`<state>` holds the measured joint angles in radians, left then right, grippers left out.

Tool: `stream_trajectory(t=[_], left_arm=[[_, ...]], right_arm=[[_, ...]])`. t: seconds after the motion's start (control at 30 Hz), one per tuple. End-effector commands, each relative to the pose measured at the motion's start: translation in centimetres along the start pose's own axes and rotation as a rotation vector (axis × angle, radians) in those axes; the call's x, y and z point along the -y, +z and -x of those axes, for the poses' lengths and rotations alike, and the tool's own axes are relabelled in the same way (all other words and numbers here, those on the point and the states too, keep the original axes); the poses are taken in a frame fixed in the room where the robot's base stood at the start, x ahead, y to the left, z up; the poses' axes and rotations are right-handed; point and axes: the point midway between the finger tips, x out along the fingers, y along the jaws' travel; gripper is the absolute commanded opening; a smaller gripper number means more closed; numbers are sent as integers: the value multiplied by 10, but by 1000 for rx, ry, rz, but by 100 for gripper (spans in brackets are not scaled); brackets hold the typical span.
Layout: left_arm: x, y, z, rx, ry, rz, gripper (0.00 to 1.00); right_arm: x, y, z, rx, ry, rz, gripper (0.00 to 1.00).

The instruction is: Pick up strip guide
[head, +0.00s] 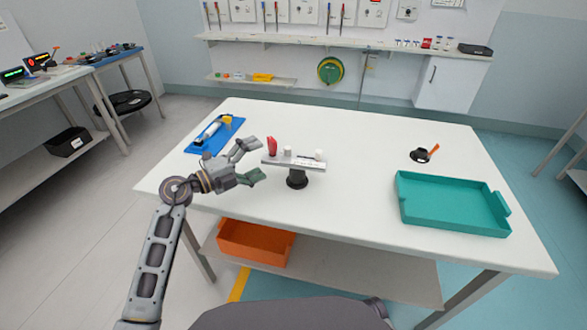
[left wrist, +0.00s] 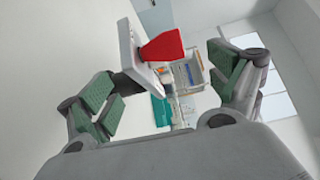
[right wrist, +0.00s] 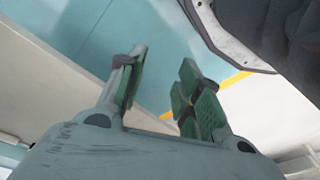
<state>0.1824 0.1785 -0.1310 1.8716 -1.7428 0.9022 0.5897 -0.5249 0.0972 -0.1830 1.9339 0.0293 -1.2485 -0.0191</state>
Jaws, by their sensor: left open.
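A pale bar (head: 305,165) stands level on a black round pedestal (head: 297,179) near the table's middle. A red upright piece (head: 272,146) sits at its left end, with small white pieces along it. I cannot tell which part is called the strip guide. My left gripper (head: 252,163) is open and empty, just left of the bar's left end. In the left wrist view the bar (left wrist: 130,50) and red piece (left wrist: 162,46) show beyond and between the open fingers. My right gripper (right wrist: 160,65) shows only in the right wrist view, open and empty, with floor beyond it.
A blue mat (head: 205,145) with a white and yellow item lies at the table's left. A teal tray (head: 450,222) stands at the right, with a black round holder (head: 420,156) behind it. An orange bin (head: 255,242) is on the lower shelf. The white tabletop between is clear.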

Motion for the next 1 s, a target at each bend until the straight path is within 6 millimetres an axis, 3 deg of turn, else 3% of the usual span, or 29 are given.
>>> stream_trajectory(t=[0.17, 0.67, 1.0], left_arm=[[0, 0, -11, -1, 0, 0, 91], [0, 0, -15, -1, -1, 1, 91], [-3, 3, -42, -1, -2, 1, 91]], right_arm=[[1, -2, 6, 0, -3, 0, 35], [3, 4, 3, 10, -6, -1, 35], [6, -3, 17, -9, -12, -1, 35]])
